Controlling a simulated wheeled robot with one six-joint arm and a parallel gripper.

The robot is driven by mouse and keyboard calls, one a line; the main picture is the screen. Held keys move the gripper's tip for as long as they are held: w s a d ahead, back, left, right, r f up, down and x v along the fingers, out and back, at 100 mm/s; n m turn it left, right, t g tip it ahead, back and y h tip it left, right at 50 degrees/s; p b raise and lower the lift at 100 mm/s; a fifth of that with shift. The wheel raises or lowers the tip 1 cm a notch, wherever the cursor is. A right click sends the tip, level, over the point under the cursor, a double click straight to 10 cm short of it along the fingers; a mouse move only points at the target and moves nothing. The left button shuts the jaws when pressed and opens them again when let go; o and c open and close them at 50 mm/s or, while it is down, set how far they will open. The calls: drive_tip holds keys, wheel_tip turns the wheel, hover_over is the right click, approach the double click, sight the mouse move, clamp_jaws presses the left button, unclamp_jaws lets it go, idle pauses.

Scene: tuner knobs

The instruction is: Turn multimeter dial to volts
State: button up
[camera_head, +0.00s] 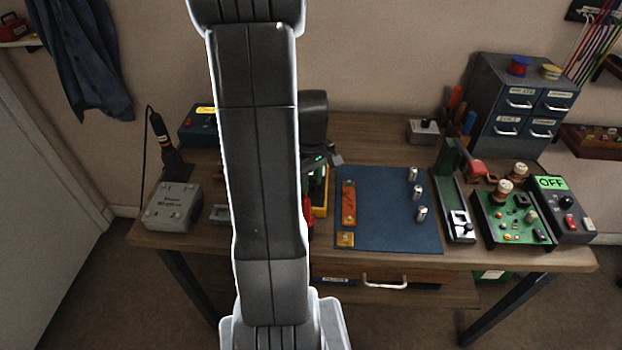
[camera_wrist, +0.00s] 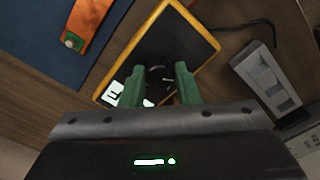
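The multimeter (camera_wrist: 190,45) has a black face and a yellow rim and lies tilted across the wrist view. Its round dark dial (camera_wrist: 159,76) shows between the fingertips of my gripper (camera_wrist: 158,82). The two green fingers stand apart, one on each side of the dial, with a visible gap between them. I cannot tell whether either finger touches the dial, and its pointer setting is not readable. White marks show on the multimeter's face by the left finger. In the head view only a yellow edge of the multimeter (camera_head: 321,205) shows; my arm hides most of it.
A blue mat (camera_head: 385,215) with an orange strip (camera_head: 348,203) lies right of the multimeter. A grey box (camera_wrist: 265,75) with a black cable is beside it in the wrist view. A soldering iron stand (camera_head: 175,165) and a grey case (camera_head: 172,207) stand at left.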

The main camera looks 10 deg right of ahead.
sight(311, 182)
drive_tip(key=shift+m, duration=0.4)
drive_tip(key=m, duration=1)
drive_tip(key=shift+m+b, duration=0.35)
drive_tip(key=shift+m, duration=0.05)
drive_tip(key=shift+w, duration=0.1)
drive_tip(key=o, duration=1)
drive_tip(key=shift+c, duration=0.2)
drive_tip(key=shift+r, duration=0.1)
wheel_tip(311, 182, up, 14)
drive_tip(key=shift+p, duration=0.35)
